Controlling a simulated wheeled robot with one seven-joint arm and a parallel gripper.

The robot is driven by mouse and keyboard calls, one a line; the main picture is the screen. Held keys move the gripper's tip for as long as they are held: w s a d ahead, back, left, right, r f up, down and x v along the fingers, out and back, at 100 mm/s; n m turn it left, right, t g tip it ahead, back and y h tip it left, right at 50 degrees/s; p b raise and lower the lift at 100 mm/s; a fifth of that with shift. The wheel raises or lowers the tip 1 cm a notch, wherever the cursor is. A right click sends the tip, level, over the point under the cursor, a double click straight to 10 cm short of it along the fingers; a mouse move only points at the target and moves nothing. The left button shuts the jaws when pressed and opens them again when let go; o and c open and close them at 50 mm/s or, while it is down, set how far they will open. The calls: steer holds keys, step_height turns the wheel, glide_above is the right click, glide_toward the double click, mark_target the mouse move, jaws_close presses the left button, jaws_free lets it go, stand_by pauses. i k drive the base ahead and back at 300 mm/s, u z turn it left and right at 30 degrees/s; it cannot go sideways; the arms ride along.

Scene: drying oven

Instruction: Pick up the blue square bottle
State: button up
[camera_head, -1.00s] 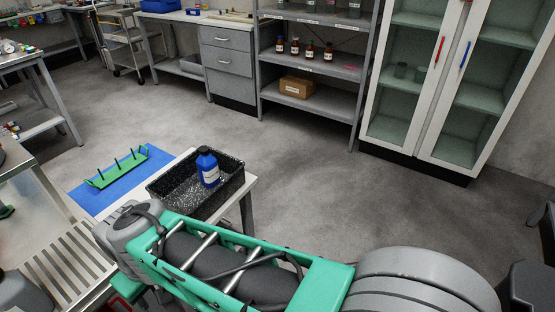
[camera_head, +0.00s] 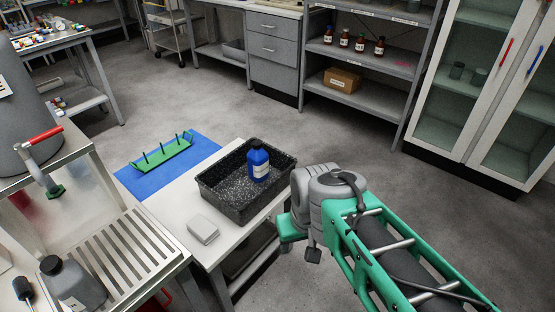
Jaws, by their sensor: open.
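The blue square bottle (camera_head: 258,168) has a dark cap and a white label. It stands upright in a black speckled tray (camera_head: 216,198) on the white table. My gripper (camera_head: 303,244) is at the end of my green and grey arm, beside the table's right edge, to the right of and nearer than the tray. It is open and apart from the bottle. My own wrist hides much of it.
A blue mat (camera_head: 140,187) with a green pegged rack (camera_head: 163,152) lies left of the tray. A small white box (camera_head: 203,230) sits in front of it. A slatted metal surface (camera_head: 120,255) and a grey bottle (camera_head: 75,287) are at lower left. Open floor lies behind.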

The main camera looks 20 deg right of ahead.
mark_target(258, 158)
steer(key=u, duration=0.1)
steer(key=i, duration=0.5)
steer(key=u, duration=2)
